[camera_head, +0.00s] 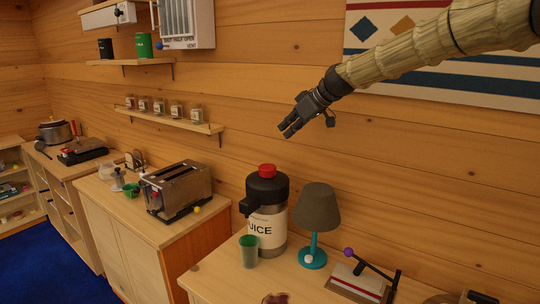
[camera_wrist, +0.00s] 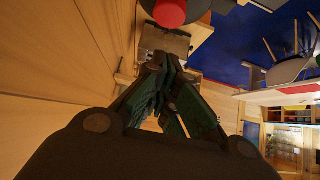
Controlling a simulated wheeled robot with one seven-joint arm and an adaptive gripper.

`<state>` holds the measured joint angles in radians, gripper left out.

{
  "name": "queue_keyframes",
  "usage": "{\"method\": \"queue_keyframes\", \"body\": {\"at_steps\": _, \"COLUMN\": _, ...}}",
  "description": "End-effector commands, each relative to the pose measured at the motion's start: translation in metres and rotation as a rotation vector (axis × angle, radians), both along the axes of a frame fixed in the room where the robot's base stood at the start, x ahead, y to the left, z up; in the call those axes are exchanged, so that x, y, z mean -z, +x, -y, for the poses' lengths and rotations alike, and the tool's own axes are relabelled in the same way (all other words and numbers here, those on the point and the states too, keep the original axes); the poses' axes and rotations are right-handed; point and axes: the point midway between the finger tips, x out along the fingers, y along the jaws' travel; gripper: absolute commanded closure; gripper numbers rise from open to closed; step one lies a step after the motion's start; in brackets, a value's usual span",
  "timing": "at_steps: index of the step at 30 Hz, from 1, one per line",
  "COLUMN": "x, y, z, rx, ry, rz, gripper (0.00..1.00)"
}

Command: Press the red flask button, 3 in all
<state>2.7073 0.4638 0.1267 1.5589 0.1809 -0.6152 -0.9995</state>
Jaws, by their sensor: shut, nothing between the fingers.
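The juice flask (camera_head: 267,203) stands upright on the near wooden counter, with a black top, a black spout at its left and a white label reading "JUICE". Its red button (camera_head: 267,170) sits on top; the red button also shows at the top of the wrist view (camera_wrist: 168,12). My gripper (camera_head: 287,130) is shut and empty. In the head view it appears above and to the right of the red button, clear of it. In the wrist view the fingertips (camera_wrist: 160,62) show below the button in the picture, apart from it.
A green cup (camera_head: 249,251) stands in front of the flask. A lamp with a grey shade (camera_head: 317,208) stands close at its right. A toaster (camera_head: 176,187) is on the counter to the left. The log wall (camera_head: 260,100) is close behind, with a jar shelf (camera_head: 165,118).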

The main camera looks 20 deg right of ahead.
Motion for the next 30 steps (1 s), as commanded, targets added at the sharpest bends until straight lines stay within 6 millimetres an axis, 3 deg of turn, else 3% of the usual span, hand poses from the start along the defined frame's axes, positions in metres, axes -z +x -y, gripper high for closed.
{"method": "queue_keyframes", "body": {"at_steps": 11, "x": 0.004, "y": 0.003, "z": -0.003, "rx": -0.001, "ry": -0.001, "rz": -0.002, "gripper": 1.0}}
{"method": "queue_keyframes", "body": {"at_steps": 30, "x": 0.059, "y": 0.047, "z": -0.038, "rx": -0.001, "ry": 0.0, "rz": -0.003, "gripper": 1.0}}
